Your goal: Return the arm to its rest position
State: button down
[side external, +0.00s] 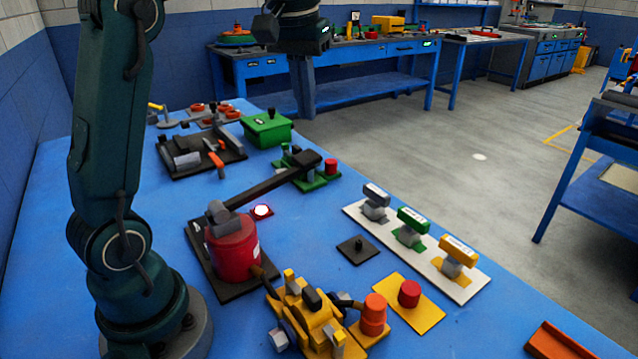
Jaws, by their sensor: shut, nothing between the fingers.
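My arm rises from its round base at the lower left of the side external view and leaves through the top edge. Its wrist end hangs back into view at the top centre, with my gripper (267,27) as a dark shape beside it. The gripper is shut and holds nothing. It is high above the blue worktable (95,185), apart from everything on it. The fingertips are small and dark, and the upper arm is cut off by the frame.
A red cylinder (233,246) with a long black lever stands mid-table. A yellow fixture (312,318) is in front. A white panel with coloured handles (467,284) lies right. A green box (268,127) and black tray (188,165) are behind. Another bench (345,86) stands in back.

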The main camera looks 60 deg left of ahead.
jog(key=shift+r, duration=0.1)
jog(key=s+d+r+m+t, duration=0.1)
jog(key=s+d+m+t, duration=0.15)
jog(key=s+d, duration=0.55)
jog(key=s+d+f+m+t+h, duration=0.1)
jog(key=s+d+f+m, duration=0.2)
jog(key=s+f, duration=0.3)
notch_tip(320, 180, down, 4)
jog(key=shift+m, duration=0.25)
